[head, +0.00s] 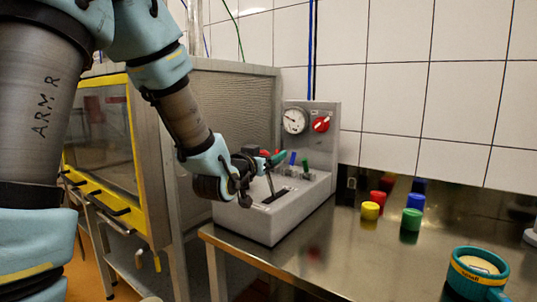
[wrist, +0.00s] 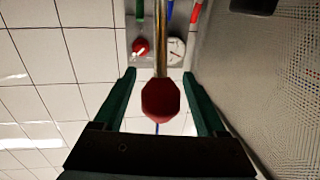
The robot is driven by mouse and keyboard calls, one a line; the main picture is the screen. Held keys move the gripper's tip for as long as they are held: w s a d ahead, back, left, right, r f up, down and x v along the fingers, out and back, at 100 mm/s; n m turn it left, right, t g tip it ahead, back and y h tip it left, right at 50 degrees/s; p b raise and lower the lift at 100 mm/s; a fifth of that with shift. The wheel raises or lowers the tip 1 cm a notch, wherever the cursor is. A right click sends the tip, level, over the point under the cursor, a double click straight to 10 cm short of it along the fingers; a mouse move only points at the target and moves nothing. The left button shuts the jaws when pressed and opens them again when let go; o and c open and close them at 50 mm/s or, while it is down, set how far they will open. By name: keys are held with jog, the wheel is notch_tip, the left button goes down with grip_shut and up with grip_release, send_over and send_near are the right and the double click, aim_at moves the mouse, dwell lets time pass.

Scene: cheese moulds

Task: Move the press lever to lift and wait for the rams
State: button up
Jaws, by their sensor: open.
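The grey press control box (head: 285,213) stands on the steel table. Its metal lever (head: 270,184) rises from a dark slot in the top and leans slightly left. In the wrist view the lever's red knob (wrist: 160,98) sits between the two green fingers, with visible space on both sides. My gripper (wrist: 159,75) is open around the knob and lever rod. In the head view my gripper (head: 272,158) is at the lever's top and hides most of the knob. The rams cannot be made out.
A dial gauge (head: 294,121) and a red rotary switch (head: 321,124) are on the box's back panel. Small blue (head: 292,159) and green (head: 305,164) levers stand nearby. A yellow-framed cabinet (head: 140,170) is left.

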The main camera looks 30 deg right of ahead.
jog(key=shift+c, duration=0.4)
grip_shut()
dwell(0.9)
